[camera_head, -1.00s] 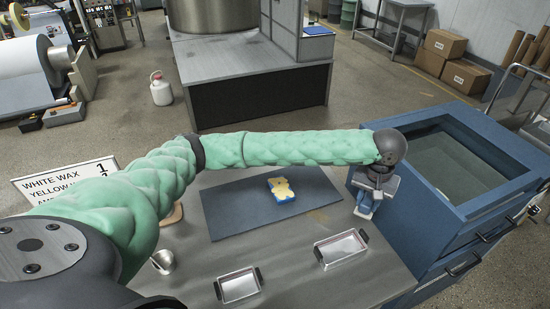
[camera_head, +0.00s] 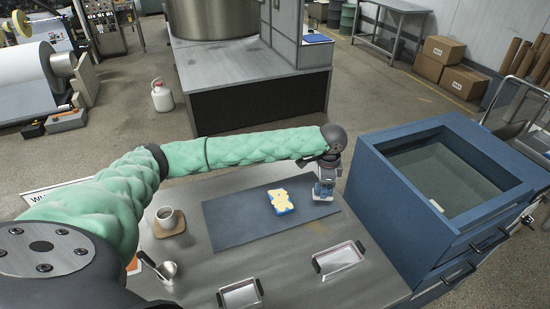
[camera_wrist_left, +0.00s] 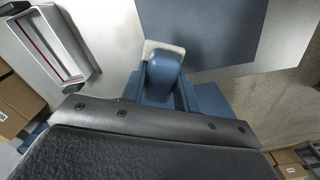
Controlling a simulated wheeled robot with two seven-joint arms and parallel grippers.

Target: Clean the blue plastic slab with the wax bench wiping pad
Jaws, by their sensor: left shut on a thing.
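The blue plastic slab (camera_head: 281,206) lies on the dark mat (camera_head: 235,215), its top mottled with yellow and white patches. My left gripper (camera_head: 323,192) is over the mat's right end, to the right of the slab and apart from it. My right gripper is not in view.
Two metal trays (camera_head: 338,260) (camera_head: 240,294) stand along the bench's front.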

